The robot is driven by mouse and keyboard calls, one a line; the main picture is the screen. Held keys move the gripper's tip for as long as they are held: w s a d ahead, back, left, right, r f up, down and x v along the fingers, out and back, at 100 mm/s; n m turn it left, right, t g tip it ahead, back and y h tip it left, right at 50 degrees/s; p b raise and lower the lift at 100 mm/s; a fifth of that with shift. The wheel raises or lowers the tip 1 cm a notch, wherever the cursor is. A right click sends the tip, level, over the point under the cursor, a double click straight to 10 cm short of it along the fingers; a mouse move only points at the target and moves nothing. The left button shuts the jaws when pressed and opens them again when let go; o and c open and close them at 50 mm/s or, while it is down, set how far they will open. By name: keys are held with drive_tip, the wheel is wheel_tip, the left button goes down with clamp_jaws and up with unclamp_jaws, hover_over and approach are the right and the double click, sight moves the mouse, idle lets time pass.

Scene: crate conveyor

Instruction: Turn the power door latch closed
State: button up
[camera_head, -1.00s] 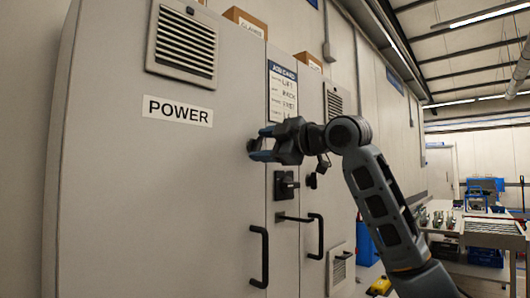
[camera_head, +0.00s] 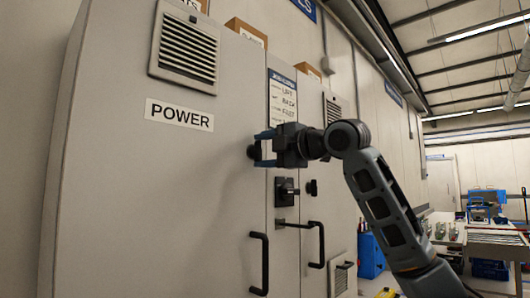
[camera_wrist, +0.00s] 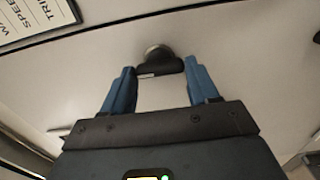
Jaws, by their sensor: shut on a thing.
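The POWER door (camera_head: 150,200) is a tall grey cabinet door with a POWER label (camera_head: 179,115) and a long black pull handle (camera_head: 260,262). The door latch (camera_head: 251,152) is a small dark knob near the door's right edge. In the wrist view the latch (camera_wrist: 158,64) is a dark bar on a round metal base, lying roughly level across the picture between the blue fingers. My gripper (camera_head: 263,149) is shut on the latch, one finger at each end of the bar, also seen in the wrist view (camera_wrist: 159,72). In the head view the fingers partly hide the latch.
Below my gripper, a black rotary switch (camera_head: 286,191) sits on the narrow middle panel, with another dark knob (camera_head: 311,187) to its right. A second pull handle (camera_head: 317,245) stands beyond. A white card (camera_head: 283,98) hangs above. A workbench (camera_head: 480,238) stands far right.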

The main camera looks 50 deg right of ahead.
drive_tip(key=shift+a, duration=0.1)
drive_tip(key=o, duration=1.1)
drive_tip(key=shift+c, duration=0.2)
drive_tip(key=shift+s, duration=0.1)
drive_tip(key=s+b, duration=0.1)
drive_tip(key=s, duration=0.6)
drive_tip(key=shift+s, duration=0.3)
